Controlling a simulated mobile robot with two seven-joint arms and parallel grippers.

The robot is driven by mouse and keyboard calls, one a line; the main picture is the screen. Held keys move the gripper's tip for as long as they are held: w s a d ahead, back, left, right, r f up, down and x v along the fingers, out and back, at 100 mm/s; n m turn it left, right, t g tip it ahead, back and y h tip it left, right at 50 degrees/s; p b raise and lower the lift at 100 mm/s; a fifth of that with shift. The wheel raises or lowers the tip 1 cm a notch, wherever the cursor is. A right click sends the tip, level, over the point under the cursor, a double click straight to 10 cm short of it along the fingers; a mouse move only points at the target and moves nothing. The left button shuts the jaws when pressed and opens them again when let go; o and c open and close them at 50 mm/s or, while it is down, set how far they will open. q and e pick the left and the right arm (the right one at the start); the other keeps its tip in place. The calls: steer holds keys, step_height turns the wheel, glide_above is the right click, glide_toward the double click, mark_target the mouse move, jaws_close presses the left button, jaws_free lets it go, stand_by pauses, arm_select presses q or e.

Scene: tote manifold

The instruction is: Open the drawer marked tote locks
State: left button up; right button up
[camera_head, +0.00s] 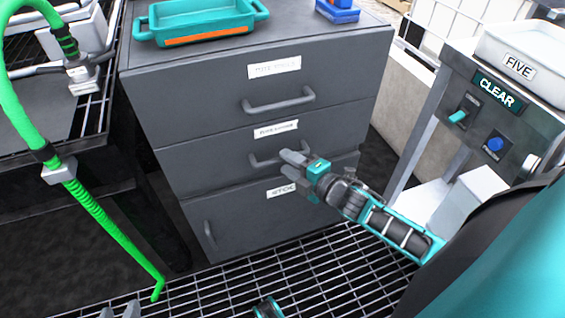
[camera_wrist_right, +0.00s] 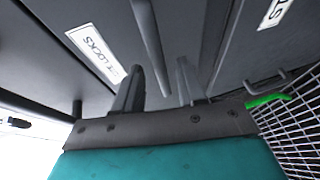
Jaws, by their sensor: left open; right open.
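The drawer marked tote locks (camera_head: 210,161) is the middle one of the grey cabinet and is closed. Its label (camera_head: 276,129) is small in the head view; in the wrist view the label (camera_wrist_right: 97,54) shows "LOCKS". Its bar handle (camera_head: 262,160) is partly hidden behind my right gripper (camera_head: 288,163). In the wrist view the handle (camera_wrist_right: 150,42) runs between the two open fingers of the right gripper (camera_wrist_right: 160,85); I cannot tell whether they touch it.
The top drawer (camera_head: 200,92) and lower compartment (camera_head: 240,225) are closed. A teal tray (camera_head: 200,30) and a blue item (camera_head: 338,12) lie on top. A green hose (camera_head: 105,225) hangs left. A panel stand (camera_head: 490,110) is right. The grating (camera_head: 330,280) before the cabinet is mostly free.

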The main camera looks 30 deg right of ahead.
steer(key=shift+b+x, duration=0.3)
steer(key=shift+x, duration=1.2)
jaws_close()
